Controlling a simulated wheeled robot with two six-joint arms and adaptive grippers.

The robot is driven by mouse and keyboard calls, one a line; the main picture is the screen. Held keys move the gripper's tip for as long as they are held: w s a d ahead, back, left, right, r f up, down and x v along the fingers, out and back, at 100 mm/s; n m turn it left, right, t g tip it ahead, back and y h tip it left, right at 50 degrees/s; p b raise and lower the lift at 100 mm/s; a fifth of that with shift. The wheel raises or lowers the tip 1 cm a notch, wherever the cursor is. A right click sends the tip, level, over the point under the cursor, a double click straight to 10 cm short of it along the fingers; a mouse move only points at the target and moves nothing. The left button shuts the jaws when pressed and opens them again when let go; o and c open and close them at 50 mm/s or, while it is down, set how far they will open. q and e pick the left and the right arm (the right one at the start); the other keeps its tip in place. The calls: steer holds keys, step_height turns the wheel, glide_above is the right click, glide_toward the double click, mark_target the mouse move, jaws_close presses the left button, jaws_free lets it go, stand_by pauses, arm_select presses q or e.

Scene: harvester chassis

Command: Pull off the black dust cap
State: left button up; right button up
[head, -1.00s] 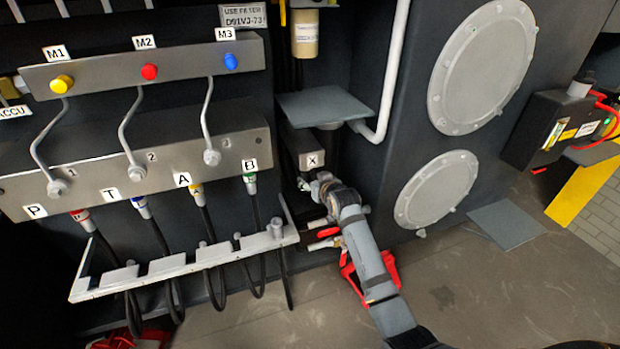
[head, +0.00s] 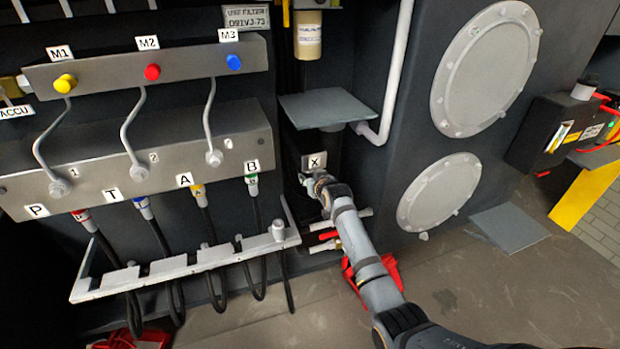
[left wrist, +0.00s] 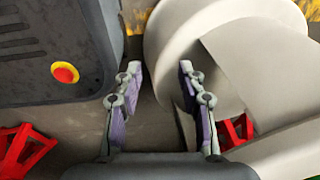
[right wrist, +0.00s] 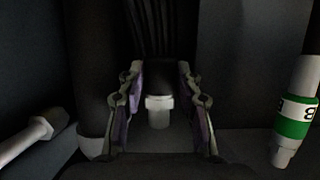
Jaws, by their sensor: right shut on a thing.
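My right gripper (head: 312,188) is just below the block labelled X (head: 317,160) in the head view. In the right wrist view its fingers (right wrist: 159,82) are closed around the black dust cap (right wrist: 160,76), which is dark against a dark background. A pale metal fitting (right wrist: 158,112) shows at the near end of the cap, between the fingers. I cannot tell whether cap and fitting touch. In the head view the gripper hides the cap. My left gripper (left wrist: 157,80) is open and empty in the left wrist view, and is outside the head view.
A white hose rack (head: 190,262) with several hoses is to the left. A green-banded coupling marked B (right wrist: 294,118) stands right of the fingers. A grey shelf plate (head: 325,108) juts out above.

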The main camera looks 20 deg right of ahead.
steer(key=shift+c, duration=1.1)
steer(key=o, duration=0.4)
jaws_close()
steer(key=shift+f, duration=0.2)
step_height(320, 180, down, 4)
steer(key=b, duration=0.2)
steer(key=shift+f+b, duration=0.2)
steer(key=shift+b, duration=0.1)
